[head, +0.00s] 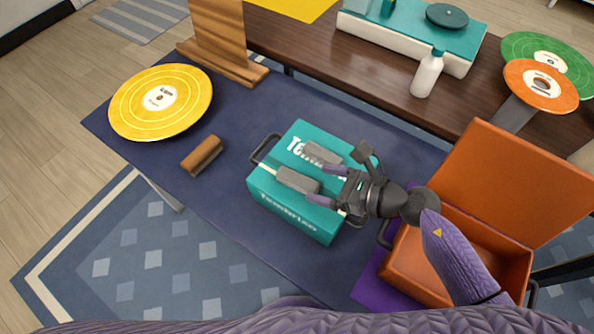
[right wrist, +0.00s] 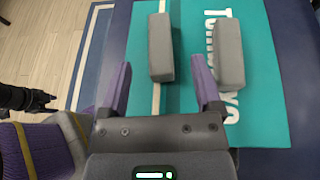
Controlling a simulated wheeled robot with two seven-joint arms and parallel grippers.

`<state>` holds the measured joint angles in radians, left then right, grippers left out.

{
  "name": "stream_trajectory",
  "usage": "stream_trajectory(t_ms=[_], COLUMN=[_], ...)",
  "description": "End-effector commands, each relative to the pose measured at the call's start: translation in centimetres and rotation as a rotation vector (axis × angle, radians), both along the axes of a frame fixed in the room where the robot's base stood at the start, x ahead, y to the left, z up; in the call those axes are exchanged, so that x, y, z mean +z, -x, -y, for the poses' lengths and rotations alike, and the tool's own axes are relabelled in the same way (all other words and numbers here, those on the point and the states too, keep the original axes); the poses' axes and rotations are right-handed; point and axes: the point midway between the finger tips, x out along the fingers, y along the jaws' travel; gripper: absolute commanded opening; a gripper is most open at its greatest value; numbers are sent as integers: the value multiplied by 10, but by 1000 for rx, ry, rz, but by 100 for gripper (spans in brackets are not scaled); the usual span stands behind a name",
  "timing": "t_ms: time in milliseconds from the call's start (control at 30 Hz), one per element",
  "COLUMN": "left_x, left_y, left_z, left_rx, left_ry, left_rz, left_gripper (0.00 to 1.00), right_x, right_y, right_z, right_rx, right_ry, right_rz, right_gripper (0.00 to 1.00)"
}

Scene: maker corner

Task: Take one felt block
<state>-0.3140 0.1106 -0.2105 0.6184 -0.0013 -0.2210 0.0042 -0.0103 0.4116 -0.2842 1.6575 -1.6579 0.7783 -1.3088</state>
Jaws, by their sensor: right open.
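Two grey felt blocks lie side by side on top of a teal box (head: 290,224). The near block (head: 297,180) is the left one in the right wrist view (right wrist: 160,48). The far block (head: 322,153), partly over the white lettering, is the right one there (right wrist: 229,55). My right gripper (head: 317,183) is open and empty above the box. In the right wrist view, the near block lies ahead between its purple fingers (right wrist: 160,65), and the far block is outside the right finger. A black part at that view's left edge seems to be my left gripper (right wrist: 30,98); its jaws are unclear.
An open orange box (head: 412,265) stands right of the teal box, under my right arm. A brown block (head: 202,155) and a yellow disc (head: 135,115) lie on the dark blue table left. A white bottle (head: 427,75) stands behind. The table around the brown block is clear.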

Motion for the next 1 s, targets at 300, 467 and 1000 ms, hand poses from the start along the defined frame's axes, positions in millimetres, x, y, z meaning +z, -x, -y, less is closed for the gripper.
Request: stream_trajectory(t_ms=[300, 467, 1000], left_x=[-15, -14, -15], left_y=[9, 9, -2], left_z=[-11, -16, -8], left_rx=[-3, -5, -1], left_ry=[-18, -27, -14], left_rz=[-24, -23, -1], left_gripper=[59, 59, 59], right_x=[-28, -27, -27], right_y=[-22, -22, -22], right_z=[-40, -41, -40], right_rx=[-1, -1, -1], right_ry=[-2, -1, -1], right_rz=[-2, -2, -2], right_gripper=[82, 82, 0])
